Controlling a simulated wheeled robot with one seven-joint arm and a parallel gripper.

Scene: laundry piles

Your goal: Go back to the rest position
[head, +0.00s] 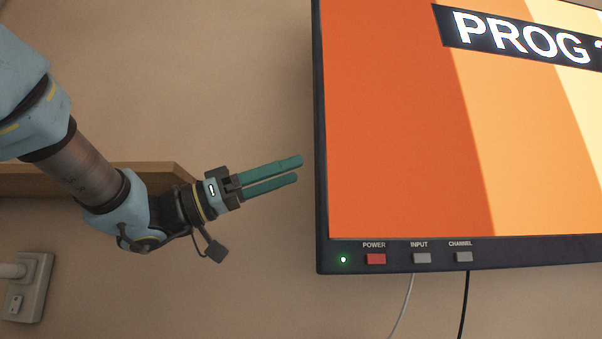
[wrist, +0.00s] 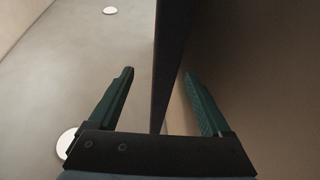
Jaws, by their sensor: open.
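My gripper (head: 299,169) is in the middle of the head view, left of a wall-mounted screen (head: 400,130). Its two green fingers point right towards the screen's left edge, with a small gap in the picture between the tips and the frame. The fingers are parted and nothing is between them. In the wrist view my gripper (wrist: 159,73) also shows open and empty. There, a dark upright edge, seemingly the screen's side, runs up between the fingers and beyond them. The exact distance to it cannot be told.
The screen has a red power button (head: 376,259) and grey input (head: 422,258) and channel (head: 463,257) buttons along its lower frame. Two cables hang below. A wooden shelf (head: 150,172) and a wall socket (head: 28,287) are at the left. Bare wall shows below my gripper.

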